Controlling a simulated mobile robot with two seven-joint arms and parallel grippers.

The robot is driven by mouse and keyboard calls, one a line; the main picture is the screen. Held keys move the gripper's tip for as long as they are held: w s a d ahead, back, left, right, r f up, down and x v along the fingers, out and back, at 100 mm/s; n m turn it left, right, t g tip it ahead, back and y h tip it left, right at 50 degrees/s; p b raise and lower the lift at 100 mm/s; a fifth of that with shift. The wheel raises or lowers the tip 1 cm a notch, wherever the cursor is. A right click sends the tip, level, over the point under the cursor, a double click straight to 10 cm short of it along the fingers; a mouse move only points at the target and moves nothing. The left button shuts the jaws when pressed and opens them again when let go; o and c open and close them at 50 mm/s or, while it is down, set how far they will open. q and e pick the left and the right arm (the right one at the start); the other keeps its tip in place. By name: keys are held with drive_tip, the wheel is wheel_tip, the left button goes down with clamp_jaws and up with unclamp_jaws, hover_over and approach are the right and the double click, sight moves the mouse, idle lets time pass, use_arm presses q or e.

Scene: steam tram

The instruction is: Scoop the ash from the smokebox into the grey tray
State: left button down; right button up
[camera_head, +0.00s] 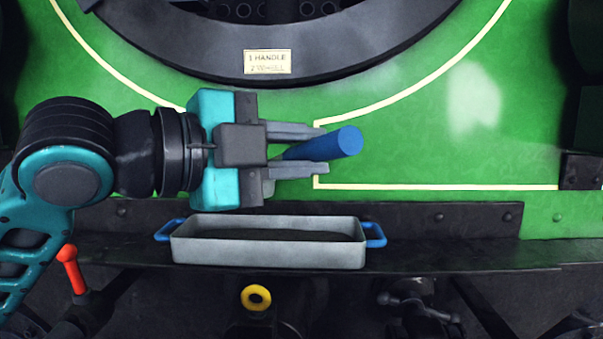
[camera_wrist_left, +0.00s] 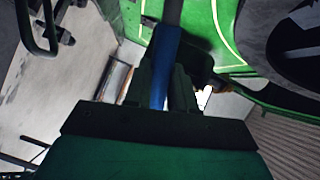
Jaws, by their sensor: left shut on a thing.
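My left gripper (camera_head: 308,152) comes in from the left and is shut on a blue handle (camera_head: 338,143), holding it in front of the green front plate, above the grey tray. The handle also shows in the left wrist view (camera_wrist_left: 163,55), where a dark shaft runs on from it; the tool's far end is not clear. The grey tray (camera_head: 268,254) has blue end handles and sits on a dark ledge, with dark matter inside. The smokebox (camera_head: 340,65) shows as a dark ring at the top; its ash is not visible. My right gripper is not in view.
A small label plate (camera_head: 267,62) is on the ring's lower edge. The dark ledge (camera_head: 450,257) is clear right of the tray. Below it are a red-topped lever (camera_head: 73,270), a yellow ring (camera_head: 255,297) and dark fittings.

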use_arm(q)
drive_tip(key=shift+r, duration=0.2)
drive_tip(key=shift+s+r, duration=0.1)
drive_tip(key=s+d+r+p, duration=0.4)
drive_tip(key=s+p, duration=0.2)
drive_tip(key=s, duration=0.2)
drive_tip(key=shift+s+d+r+p, duration=0.2)
drive_tip(key=shift+r+p, duration=0.15)
idle(0.5)
idle(1.1)
